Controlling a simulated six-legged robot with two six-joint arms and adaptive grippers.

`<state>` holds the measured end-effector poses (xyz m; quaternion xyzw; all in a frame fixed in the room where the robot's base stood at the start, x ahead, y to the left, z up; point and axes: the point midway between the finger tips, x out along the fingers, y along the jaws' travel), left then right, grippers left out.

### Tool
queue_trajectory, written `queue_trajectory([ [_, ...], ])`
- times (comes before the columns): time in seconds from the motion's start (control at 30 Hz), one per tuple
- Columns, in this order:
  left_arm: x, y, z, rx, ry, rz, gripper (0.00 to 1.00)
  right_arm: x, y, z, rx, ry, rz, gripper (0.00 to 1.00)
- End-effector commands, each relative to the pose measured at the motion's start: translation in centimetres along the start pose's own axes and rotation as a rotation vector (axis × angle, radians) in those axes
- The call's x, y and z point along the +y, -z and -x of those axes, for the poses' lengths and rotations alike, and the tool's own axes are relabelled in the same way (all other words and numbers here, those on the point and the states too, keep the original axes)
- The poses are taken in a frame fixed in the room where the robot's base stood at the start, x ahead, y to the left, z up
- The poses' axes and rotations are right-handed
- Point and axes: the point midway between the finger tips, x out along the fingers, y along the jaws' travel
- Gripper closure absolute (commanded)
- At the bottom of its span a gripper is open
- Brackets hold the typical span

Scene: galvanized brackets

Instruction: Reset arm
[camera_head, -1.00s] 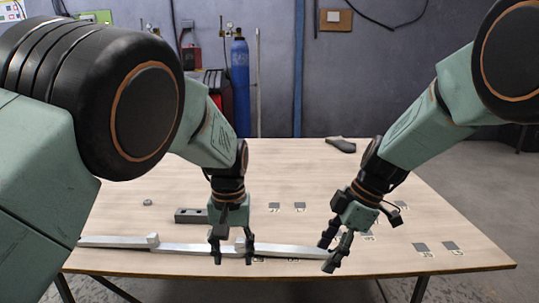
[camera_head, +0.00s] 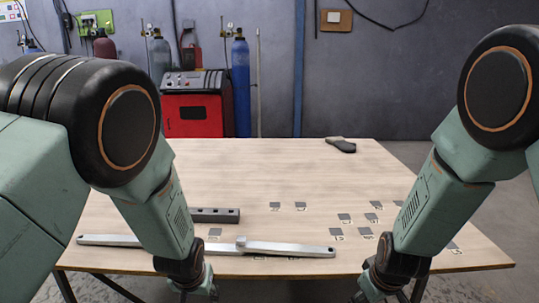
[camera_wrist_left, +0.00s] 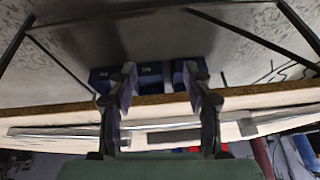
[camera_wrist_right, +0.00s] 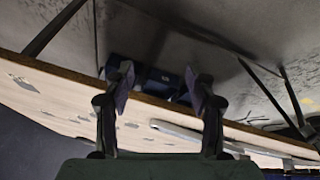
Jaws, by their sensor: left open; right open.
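My left gripper (camera_wrist_left: 160,85) is open and empty in the left wrist view. My right gripper (camera_wrist_right: 159,85) is open and empty in the right wrist view. In the head view both forearms hang down at the front of the table, and the fingers are cut off by the bottom edge. A long galvanized bar (camera_head: 290,249) lies along the table's front edge, partly hidden behind my left arm. A small grey block (camera_head: 241,243) sits at the bar. A dark block with holes (camera_head: 228,215) lies behind it, partly covered by my left arm.
A dark tool-like object (camera_head: 341,145) lies at the back edge. A red machine (camera_head: 193,112) and a blue cylinder (camera_head: 241,90) stand behind.

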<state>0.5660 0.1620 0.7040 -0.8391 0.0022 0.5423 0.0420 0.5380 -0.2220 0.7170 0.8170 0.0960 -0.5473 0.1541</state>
Motion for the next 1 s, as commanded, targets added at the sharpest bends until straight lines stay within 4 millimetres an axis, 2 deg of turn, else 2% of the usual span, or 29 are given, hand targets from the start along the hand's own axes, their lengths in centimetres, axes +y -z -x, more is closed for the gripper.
queue_trajectory([
  [0.03,-0.9,-3.3,-1.0,-0.012,0.002,0.0,0.5,-0.5,-3.0,-1.1,-0.016,-0.016,-0.063,0.44],
  [0.1,-1.9,-7.5,-1.9,-0.018,0.002,-0.002,0.5,-1.3,-6.6,-2.1,-0.021,-0.033,-0.153,0.44],
  [0.27,-3.4,-17.9,-2.1,-0.065,-0.013,0.004,0.5,-4.3,-15.4,-3.1,-0.051,-0.028,-0.318,0.44],
  [0.4,-3.9,-26.7,-0.4,-0.154,-0.033,0.026,0.5,-7.6,-22.9,-2.3,-0.122,0.009,-0.399,0.44],
  [0.5,-3.9,-32.3,1.4,-0.242,-0.047,0.05,0.5,-9.8,-27.8,-1.2,-0.202,0.043,-0.402,0.44],
  [0.6,-3.8,-36.6,2.9,-0.338,-0.054,0.074,0.5,-11.6,-31.8,-0.1,-0.293,0.069,-0.396,0.44],
  [0.7,-3.8,-39.3,3.6,-0.4,-0.055,0.098,0.5,-12.6,-34.5,0.3,-0.357,0.08,-0.399,0.44],
  [0.73,-3.8,-39.7,3.5,-0.407,-0.055,0.102,0.5,-12.7,-35.0,0.3,-0.367,0.081,-0.4,0.44],
  [0.83,-3.8,-40.5,3.6,-0.424,-0.055,0.105,0.5,-13.0,-35.8,0.3,-0.386,0.084,-0.4,0.44],
  [1.0,-3.8,-40.5,3.6,-0.425,-0.055,0.104,0.5,-13.1,-35.8,0.3,-0.387,0.084,-0.399,0.44],
])
